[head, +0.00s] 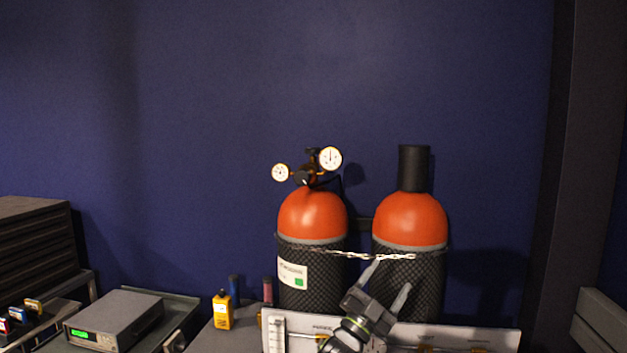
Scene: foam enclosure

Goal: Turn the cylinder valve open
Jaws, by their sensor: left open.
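Two orange-topped cylinders stand against the dark blue wall, their bodies wrapped in black mesh. The left cylinder (312,217) carries a brass regulator (307,173) with two round white gauges and dark fittings at its valve. Which dark part is the valve handle is too small to tell. The right cylinder (409,218) has a black cap on top. My left gripper (389,279) is open and empty, fingers pointing up, in front of the right cylinder's mesh body. It is below and to the right of the regulator. My right gripper is not in view.
A chain (345,254) runs across the cylinders. A pale panel (460,338) stands low in front of them. A yellow handheld device (222,311) and a grey instrument box (115,318) are at the left. The space above the cylinders looks clear.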

